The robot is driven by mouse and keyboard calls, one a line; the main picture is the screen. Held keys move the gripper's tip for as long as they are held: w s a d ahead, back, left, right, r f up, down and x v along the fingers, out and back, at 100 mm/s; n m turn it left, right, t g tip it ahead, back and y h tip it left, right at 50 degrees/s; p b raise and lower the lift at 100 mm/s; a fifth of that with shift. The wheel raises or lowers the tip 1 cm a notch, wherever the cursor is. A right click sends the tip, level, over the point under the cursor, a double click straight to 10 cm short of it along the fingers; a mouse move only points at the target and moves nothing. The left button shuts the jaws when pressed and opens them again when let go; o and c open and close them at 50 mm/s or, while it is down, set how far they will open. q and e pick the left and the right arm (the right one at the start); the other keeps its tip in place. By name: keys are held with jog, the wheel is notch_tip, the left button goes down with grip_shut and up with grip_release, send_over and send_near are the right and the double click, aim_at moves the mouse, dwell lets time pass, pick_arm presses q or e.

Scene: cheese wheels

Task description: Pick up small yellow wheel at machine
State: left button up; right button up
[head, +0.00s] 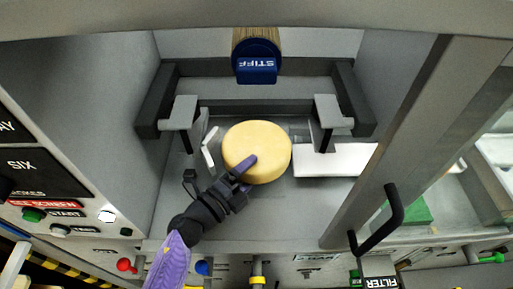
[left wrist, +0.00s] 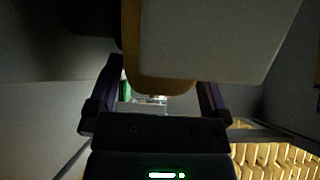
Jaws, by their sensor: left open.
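The small yellow wheel (head: 262,145) lies in the machine (head: 225,90), on its grey floor below the blue STIFF stamp. My left gripper (head: 246,172) reaches in from the lower left and is open at the wheel's near left edge. One purple finger lies across part of the wheel in the head view. In the left wrist view the two fingers of the left gripper (left wrist: 160,85) stand apart, with a dark orange edge, probably the wheel (left wrist: 165,86), between them. Whether the fingers touch it I cannot tell. My right gripper is not in view.
The blue stamp (head: 257,62) hangs above and behind the wheel. Grey brackets stand at left (head: 180,112) and right (head: 328,112). A white plate (head: 335,160) is right of the wheel. The open door with its black handle (head: 380,220) stands at right; a button panel (head: 45,180) is at left.

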pick_arm(q)
jog(key=shift+w+d, duration=0.15)
grip_shut()
jog(key=shift+r, duration=0.1)
jog(key=shift+r, duration=0.1)
dwell(0.4)
jog(key=shift+r+p, duration=1.25)
jog(key=shift+r, duration=0.55)
jog(key=s+b, duration=0.1)
jog(key=s, duration=1.7)
jog(key=shift+f+b, duration=0.15)
jog(key=shift+b, duration=0.2)
